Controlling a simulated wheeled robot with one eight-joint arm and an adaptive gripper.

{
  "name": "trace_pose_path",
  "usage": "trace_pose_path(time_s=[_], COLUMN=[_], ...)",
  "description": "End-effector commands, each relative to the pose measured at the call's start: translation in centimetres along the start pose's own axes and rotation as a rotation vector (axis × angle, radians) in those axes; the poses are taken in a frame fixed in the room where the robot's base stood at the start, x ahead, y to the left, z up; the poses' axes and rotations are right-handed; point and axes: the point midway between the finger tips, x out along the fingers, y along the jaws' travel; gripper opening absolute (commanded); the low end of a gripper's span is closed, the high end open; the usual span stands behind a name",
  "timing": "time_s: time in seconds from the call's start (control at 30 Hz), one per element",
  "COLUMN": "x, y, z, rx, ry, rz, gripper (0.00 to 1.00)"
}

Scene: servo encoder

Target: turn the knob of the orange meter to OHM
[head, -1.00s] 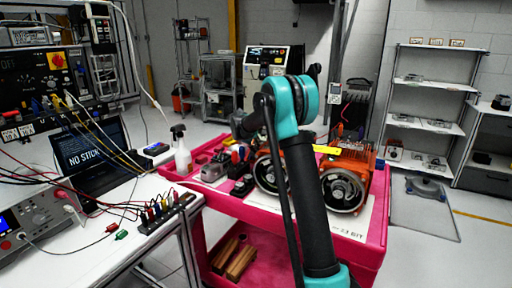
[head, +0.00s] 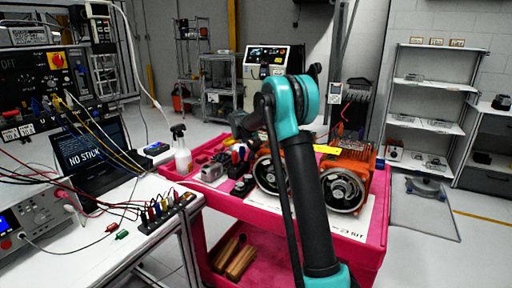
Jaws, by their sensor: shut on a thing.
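I cannot make out the orange meter or its knob with certainty. Small red, blue and dark items (head: 240,154) lie on the pink cart (head: 376,252), just beneath a dark part of my arm, too small to tell apart. My teal and black arm stands in the middle of the head view and covers part of the cart top. The fingers of my gripper cannot be made out, and neither can what they hold.
Orange machines with round black wheels (head: 343,189) stand on the cart beside my arm. A spray bottle (head: 182,152) stands at its back left. The left bench (head: 92,262) carries a laptop (head: 86,157) and loose cables. Open floor lies at the right.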

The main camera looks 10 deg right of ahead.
Motion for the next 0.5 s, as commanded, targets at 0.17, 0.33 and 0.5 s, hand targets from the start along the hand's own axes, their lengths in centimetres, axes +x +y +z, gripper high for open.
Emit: trace_pose_path(time_s=[0.17,0.33,0.5], x=[-0.02,-0.02,-0.02], y=[-0.05,-0.05,-0.05], z=[0.02,0.02,0.01], rx=[0.046,0.063,0.065], ry=[0.000,0.000,0.000], rz=[-0.001,-0.001,-0.001], gripper=[0.00,0.00,0.00])
